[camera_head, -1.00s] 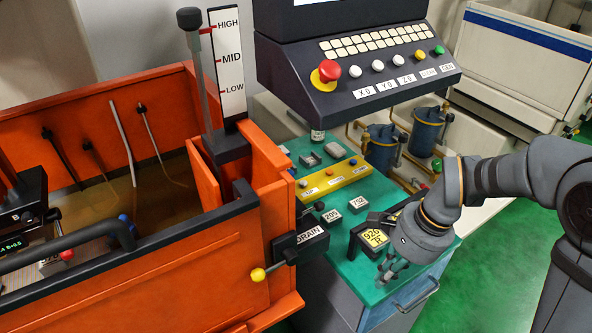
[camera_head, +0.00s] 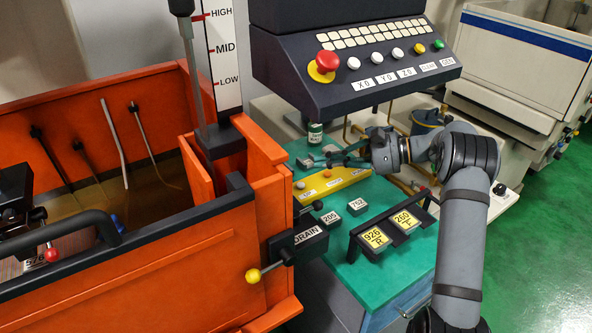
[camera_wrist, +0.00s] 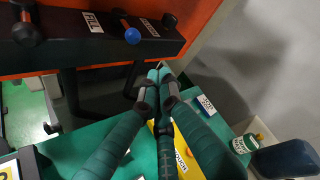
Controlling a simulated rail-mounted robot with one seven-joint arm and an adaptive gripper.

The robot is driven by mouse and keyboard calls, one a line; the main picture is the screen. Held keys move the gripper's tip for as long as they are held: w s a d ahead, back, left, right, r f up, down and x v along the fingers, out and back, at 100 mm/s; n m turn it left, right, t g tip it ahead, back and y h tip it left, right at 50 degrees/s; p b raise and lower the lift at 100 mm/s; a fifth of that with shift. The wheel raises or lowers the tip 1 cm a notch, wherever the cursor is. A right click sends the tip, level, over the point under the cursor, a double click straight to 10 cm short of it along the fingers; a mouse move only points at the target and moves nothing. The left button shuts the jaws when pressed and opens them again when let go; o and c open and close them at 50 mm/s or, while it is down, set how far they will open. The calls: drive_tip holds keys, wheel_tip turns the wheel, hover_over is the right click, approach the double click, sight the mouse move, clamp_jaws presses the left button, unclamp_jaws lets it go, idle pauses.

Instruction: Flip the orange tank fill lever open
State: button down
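The orange tank (camera_head: 150,265) is at the left in the head view, and its wall (camera_wrist: 60,58) runs along the top of the wrist view. A black block on that wall (camera_wrist: 75,45) bears a white label (camera_wrist: 92,22) that seems to read FILL. A blue-knobbed lever (camera_wrist: 132,35) and a dark reddish knob (camera_wrist: 27,33) stand either side of that label. I cannot tell which belongs to it. My gripper (camera_head: 318,160) is over the teal table, right of the tank. In the wrist view its fingertips (camera_wrist: 158,73) are together, just short of the block, with nothing seen between them.
The DRAIN lever (camera_head: 254,275) has a yellow ball at the tank's front corner. The control panel (camera_head: 365,75) overhangs the back. A yellow strip (camera_head: 333,184), small labelled blocks (camera_head: 357,206), a black sign stand (camera_head: 390,232) and a green can (camera_head: 315,133) are on the table (camera_head: 345,270).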

drive_tip(key=shift+a, duration=0.1)
drive_tip(key=s+a+f+p, duration=0.1)
drive_tip(key=a+p, duration=0.6)
drive_tip(key=a, duration=0.1)
drive_tip(key=shift+s, duration=0.35)
drive_tip(key=shift+d, duration=0.15)
drive_tip(key=shift+f, duration=0.1)
